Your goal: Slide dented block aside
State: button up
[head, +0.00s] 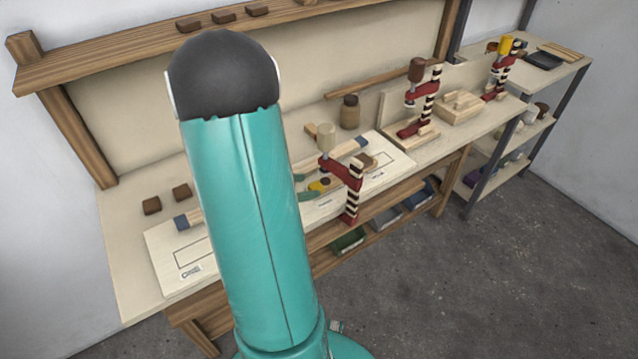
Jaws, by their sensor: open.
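My teal arm with its black joint (223,75) fills the middle of the head view, and my gripper cannot be made out; the arm hides part of the bench. Two brown blocks (151,205) (181,192) lie on the bench left of the arm. Another brown block (367,160) is on the pale sheet (397,164), close to a dark red striped clamp (352,190). I cannot tell from this distance which block is dented. Small green pieces and a yellow piece (319,186) show beside the arm, partly hidden.
Several brown blocks (224,15) sit on the upper wooden ledge. Bins (347,240) sit below. A metal rack (520,125) is at the right. The front floor is clear.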

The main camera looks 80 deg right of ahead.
aim_at(320, 184)
jog(key=x, duration=0.6)
jog(key=shift+c, duration=0.2)
jog(key=c, duration=1)
